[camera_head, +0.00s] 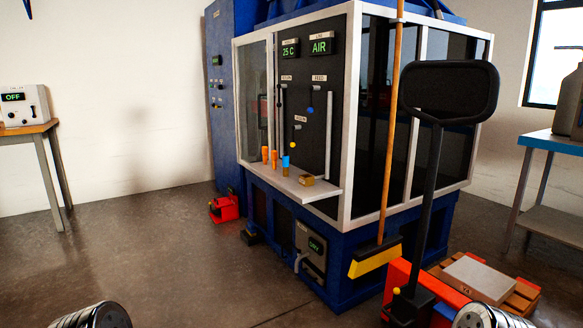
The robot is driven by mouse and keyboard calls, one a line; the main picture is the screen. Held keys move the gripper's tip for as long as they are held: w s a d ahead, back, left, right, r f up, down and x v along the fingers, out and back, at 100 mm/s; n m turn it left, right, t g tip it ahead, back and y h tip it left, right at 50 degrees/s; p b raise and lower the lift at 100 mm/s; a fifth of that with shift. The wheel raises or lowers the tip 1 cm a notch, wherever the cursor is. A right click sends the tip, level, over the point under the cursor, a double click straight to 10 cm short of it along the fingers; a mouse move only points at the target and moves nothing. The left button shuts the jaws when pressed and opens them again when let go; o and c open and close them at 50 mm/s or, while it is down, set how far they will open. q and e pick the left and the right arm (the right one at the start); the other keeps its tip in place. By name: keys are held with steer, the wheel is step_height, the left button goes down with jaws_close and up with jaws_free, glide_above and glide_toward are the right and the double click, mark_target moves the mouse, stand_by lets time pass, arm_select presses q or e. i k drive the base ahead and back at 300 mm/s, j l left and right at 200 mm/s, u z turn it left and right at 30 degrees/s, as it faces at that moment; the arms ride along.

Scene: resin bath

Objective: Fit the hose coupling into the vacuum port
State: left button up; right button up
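The black panel (315,110) of the blue and white machine carries a small label at upper left (286,77), a label that seems to read FEED (319,77), and a lower label (300,118). Small fittings and pale vertical pipes sit under them. I cannot tell for sure which fitting is the vacuum port. I cannot tell which thing is the hose coupling. Neither of my grippers shows.
A broom (375,258) leans at the machine's front corner. A grey DRY box (312,247) and red unit (224,208) sit low. Floor at left is clear.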

mark_target(312, 180)
steer(key=i+j+z, duration=0.2)
steer(key=z, duration=0.25)
steer(key=i+j+z, duration=0.1)
steer(key=j+z, duration=0.15)
steer(key=z, duration=0.15)
